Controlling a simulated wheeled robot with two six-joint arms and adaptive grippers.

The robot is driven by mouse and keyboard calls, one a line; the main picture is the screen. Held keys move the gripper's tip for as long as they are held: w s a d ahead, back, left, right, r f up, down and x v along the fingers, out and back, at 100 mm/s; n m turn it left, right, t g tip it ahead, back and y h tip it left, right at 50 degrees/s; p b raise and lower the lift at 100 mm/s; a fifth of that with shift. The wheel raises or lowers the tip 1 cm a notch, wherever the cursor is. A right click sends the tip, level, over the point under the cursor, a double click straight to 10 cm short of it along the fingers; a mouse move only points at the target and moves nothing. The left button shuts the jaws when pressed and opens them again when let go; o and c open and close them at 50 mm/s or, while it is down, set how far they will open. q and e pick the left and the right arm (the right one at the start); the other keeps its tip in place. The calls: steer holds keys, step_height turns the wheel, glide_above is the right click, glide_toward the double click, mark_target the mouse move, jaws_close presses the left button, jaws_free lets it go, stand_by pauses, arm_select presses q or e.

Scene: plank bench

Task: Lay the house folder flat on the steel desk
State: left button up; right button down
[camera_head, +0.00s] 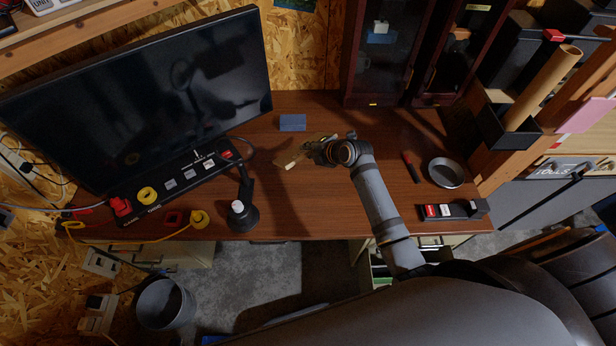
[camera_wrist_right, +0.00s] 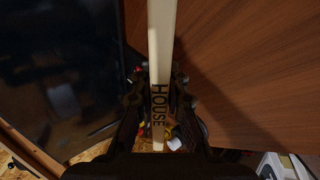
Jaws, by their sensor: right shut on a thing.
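The house folder (camera_wrist_right: 161,40) shows in the right wrist view as a narrow cream spine with the word HOUSE, seen edge-on. My right gripper (camera_wrist_right: 160,82) is shut on it, with one finger on each side of the spine. In the head view the folder (camera_head: 290,164) is a small tan and cream piece at the fingertips of my right gripper (camera_head: 317,153), over the middle of the desk. The desk (camera_head: 345,211) has a reddish-brown top. I cannot tell whether the folder touches it. The arm partly hides the folder. My left gripper is out of view.
A large monitor (camera_head: 140,95) and black control panel (camera_head: 175,178) fill the left. A black joystick (camera_head: 242,212) stands at the front edge. A blue box (camera_head: 292,122) lies behind the folder. A round pan (camera_head: 446,172) and switch box (camera_head: 453,210) sit at right.

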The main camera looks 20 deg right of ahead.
step_height(320, 180, down, 10)
steer(key=b, duration=0.7)
steer(key=shift+w+r+b, duration=0.1)
steer(key=shift+w+b, duration=0.05)
steer(key=shift+b, duration=0.15)
steer(key=shift+r, duration=0.1)
steer(key=c, duration=1.5)
jaws_free()
steer(key=shift+s+d+r+p, duration=0.1)
steer(key=shift+s+r+p, duration=0.15)
steer(key=shift+p, duration=0.15)
steer(key=p+v, duration=0.5)
steer(key=v, duration=0.2)
steer(key=shift+s, duration=0.25)
